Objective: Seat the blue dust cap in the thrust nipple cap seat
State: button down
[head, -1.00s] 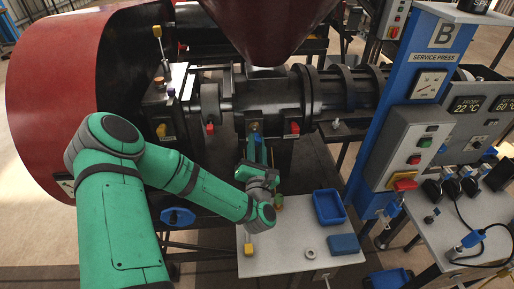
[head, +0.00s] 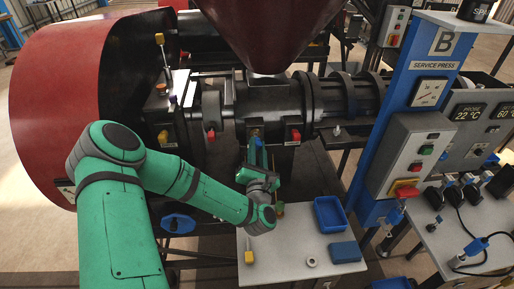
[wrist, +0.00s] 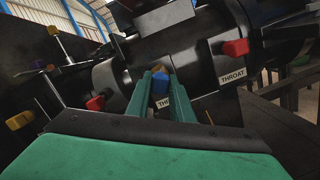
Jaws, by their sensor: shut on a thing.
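My gripper (head: 258,148) reaches up to the front of the dark press barrel. In the wrist view my gripper (wrist: 160,88) has its two green fingers shut on the blue dust cap (wrist: 160,87). A yellow brass-coloured part (wrist: 162,75), likely the thrust nipple, shows just beyond the cap, in line with it. I cannot tell whether the cap touches it or is seated. A white label below, starting "TH", is partly hidden by the right finger. In the head view the cap is too small and covered to make out clearly.
Red caps sit on both sides, one by the THROAT label (wrist: 232,78), another to the left (wrist: 95,103). Below my gripper, a grey table (head: 285,245) holds a blue tray (head: 330,214), a blue block (head: 345,252), a ring (head: 312,262) and a yellow item (head: 249,257).

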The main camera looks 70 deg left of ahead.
jog(key=shift+a, duration=0.25)
jog(key=shift+x, duration=1.15)
jog(key=shift+f, duration=0.15)
jog(key=c, duration=1.5)
grip_release()
jog(key=v, duration=1)
jog(key=shift+s+d+f, duration=0.1)
jog(key=shift+d, duration=0.3)
